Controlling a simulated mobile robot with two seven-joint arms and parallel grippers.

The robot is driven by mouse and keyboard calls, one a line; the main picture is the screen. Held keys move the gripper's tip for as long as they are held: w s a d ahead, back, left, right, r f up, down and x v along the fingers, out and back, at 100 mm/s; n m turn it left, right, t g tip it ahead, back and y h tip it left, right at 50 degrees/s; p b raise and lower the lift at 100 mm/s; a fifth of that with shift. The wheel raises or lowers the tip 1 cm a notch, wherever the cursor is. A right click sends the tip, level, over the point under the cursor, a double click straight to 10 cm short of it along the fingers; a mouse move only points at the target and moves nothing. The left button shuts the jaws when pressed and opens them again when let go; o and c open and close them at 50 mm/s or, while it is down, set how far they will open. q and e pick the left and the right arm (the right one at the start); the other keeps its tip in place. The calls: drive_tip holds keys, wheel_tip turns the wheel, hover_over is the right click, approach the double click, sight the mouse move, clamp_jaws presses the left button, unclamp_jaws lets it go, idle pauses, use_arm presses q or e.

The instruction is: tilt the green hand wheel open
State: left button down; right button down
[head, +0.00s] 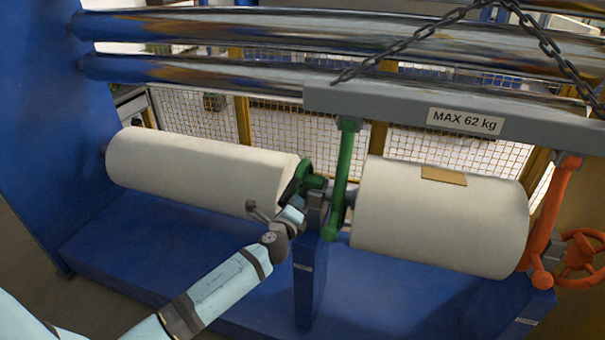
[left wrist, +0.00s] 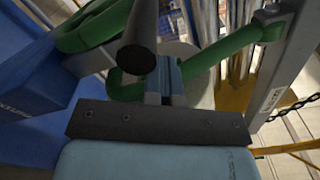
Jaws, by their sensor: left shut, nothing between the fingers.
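The green hand wheel (head: 309,180) is at the middle of the roller stand, at the right end of the left white roll. A thick green curve (left wrist: 95,25), probably its rim, crosses the upper left of the left wrist view. My left gripper (head: 296,208) is right in front of the wheel and partly covers its lower side. In the left wrist view its fingers (left wrist: 165,72) are shut with nothing between them, close to green parts. I cannot tell whether they touch. My right gripper is not in view.
A green hook arm (head: 343,165) hangs from the grey lifting beam (head: 390,104) just right of the wheel. White rolls (head: 195,170) flank the blue middle post (head: 309,270). An orange hook (head: 555,210) and orange wheel (head: 582,258) are far right. Chains hang above.

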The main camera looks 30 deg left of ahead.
use_arm(q)
drive_tip(key=shift+a, duration=0.2)
drive_tip(key=shift+s+a+f+b, duration=0.2)
drive_tip(key=shift+a+f+b, duration=0.05)
drive_tip(key=shift+a, duration=0.45)
drive_tip(key=shift+s+a+f+b, duration=0.2)
drive_tip(key=shift+a+f, duration=0.05)
drive_tip(key=shift+a, duration=0.6)
drive_tip(key=shift+d, duration=0.8)
approach(284, 204)
drive_tip(key=w+f, duration=0.1)
drive_tip(key=w, duration=0.1)
drive_tip(key=shift+w+f, duration=0.35)
drive_tip(key=shift+w, duration=0.05)
